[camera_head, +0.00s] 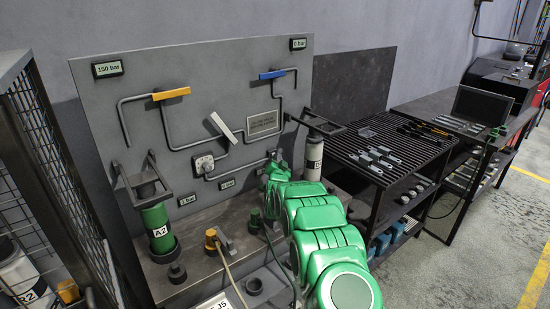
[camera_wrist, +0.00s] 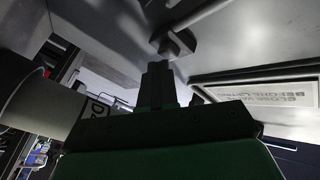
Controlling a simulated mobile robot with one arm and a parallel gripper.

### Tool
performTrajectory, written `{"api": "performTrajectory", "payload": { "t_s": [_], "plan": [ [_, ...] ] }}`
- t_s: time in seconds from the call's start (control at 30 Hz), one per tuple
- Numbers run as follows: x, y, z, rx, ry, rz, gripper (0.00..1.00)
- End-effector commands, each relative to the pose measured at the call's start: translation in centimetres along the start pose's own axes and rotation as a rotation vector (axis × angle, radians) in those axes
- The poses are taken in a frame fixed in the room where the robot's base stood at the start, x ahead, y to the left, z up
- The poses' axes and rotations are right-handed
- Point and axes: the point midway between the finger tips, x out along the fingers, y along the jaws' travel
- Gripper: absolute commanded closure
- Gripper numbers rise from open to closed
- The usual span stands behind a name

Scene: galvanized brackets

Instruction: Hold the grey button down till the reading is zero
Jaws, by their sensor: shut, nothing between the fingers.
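My gripper (camera_wrist: 160,68) is shut and empty. In the wrist view its fingertips are close below a grey knob-like part (camera_wrist: 176,46) on the panel, which may be the grey button; I cannot tell whether they touch it. In the head view my green arm reaches the lower right of the grey panel (camera_head: 215,75) and mostly hides that spot and my fingers. The upper left display (camera_head: 108,69) reads 150 bar. The upper right display (camera_head: 298,44) reads 0 bar. Two lower displays, one left (camera_head: 187,200) and one right (camera_head: 227,183), are too small to read surely.
A white cylinder (camera_head: 314,155) stands close right of my arm, and fills the left of the wrist view (camera_wrist: 38,98). A green cylinder labelled A2 (camera_head: 157,228) stands at left. The panel carries pipes, a yellow handle (camera_head: 171,94), a blue handle (camera_head: 272,74) and a white lever (camera_head: 223,128).

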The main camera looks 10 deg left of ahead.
Motion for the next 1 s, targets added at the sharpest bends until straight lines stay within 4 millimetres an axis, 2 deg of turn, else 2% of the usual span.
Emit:
{"api": "performTrajectory", "payload": {
  "t_s": [0.37,1.0],
  "plan": [
    [-0.1,0.0,0.0,0.000,-0.001,0.000,1.00],
    [-1.5,0.8,-0.7,0.000,0.000,0.000,1.00]
  ]
}}
